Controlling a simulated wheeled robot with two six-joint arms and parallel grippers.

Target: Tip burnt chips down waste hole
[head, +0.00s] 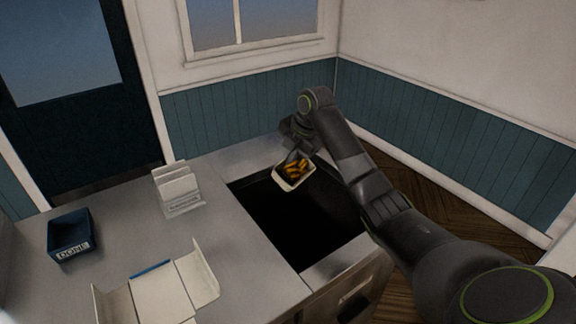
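Several orange-brown chips with dark patches (295,169) lie in a small pale tray (281,184). The tray is over the far right part of the dark rectangular waste hole (300,220) in the grey counter, slightly tilted. My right gripper (299,152) is at the tray's far edge and appears to hold it there. Its fingers are dark and partly hidden by the tray and the arm. My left gripper is not in view.
A dark blue box labelled "DONE" (70,238) stands on the counter (125,215) at left. A white card rack (178,188) stands left of the hole. An open white folder (160,297) with a blue strip (150,269) lies at the front. A wall and window are behind.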

